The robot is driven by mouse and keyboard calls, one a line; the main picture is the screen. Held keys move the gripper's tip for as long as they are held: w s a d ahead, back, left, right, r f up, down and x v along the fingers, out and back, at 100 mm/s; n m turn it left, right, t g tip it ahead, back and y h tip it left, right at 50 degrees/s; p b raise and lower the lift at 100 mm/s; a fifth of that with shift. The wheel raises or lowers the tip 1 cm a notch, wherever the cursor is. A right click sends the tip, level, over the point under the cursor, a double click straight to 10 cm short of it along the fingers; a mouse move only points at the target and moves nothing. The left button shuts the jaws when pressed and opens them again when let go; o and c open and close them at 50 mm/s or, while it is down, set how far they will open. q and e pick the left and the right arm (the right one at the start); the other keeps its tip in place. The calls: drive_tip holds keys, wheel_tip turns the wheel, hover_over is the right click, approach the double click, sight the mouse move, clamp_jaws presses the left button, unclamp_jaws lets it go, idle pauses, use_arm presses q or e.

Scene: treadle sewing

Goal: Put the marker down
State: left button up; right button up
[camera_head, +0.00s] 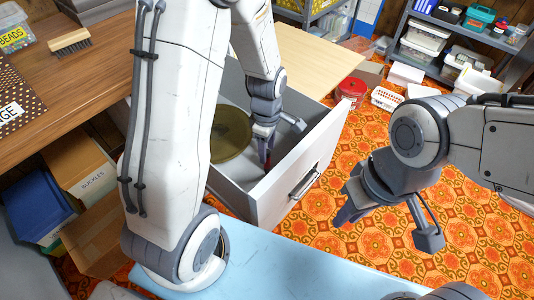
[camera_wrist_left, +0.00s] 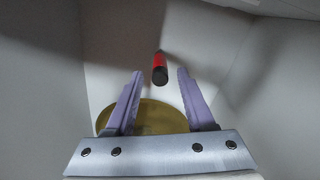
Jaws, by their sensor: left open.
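A red marker with a black end (camera_wrist_left: 160,70) is inside the open grey drawer (camera_head: 311,160). In the left wrist view it shows just beyond my open fingertips, between their lines, with a visible gap on each side. In the head view only a bit of red (camera_head: 268,160) shows at the fingers. My left gripper (camera_head: 264,148) reaches down into the drawer, and its two fingers (camera_wrist_left: 158,75) are apart and empty. My right gripper (camera_head: 349,207) hangs over the floor right of the drawer; its finger gap is not clear.
A round olive-gold object (camera_head: 232,133) lies in the drawer; it also shows in the left wrist view (camera_wrist_left: 155,117). A wooden table (camera_head: 60,90) stands at left, with a buckles box (camera_head: 88,170) beneath. Shelves (camera_head: 440,45) stand at back right. Patterned floor is open at right.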

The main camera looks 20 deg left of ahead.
use_arm(q)
wheel_tip(320, 180, up, 5)
drive_tip(key=shift+p, duration=0.7)
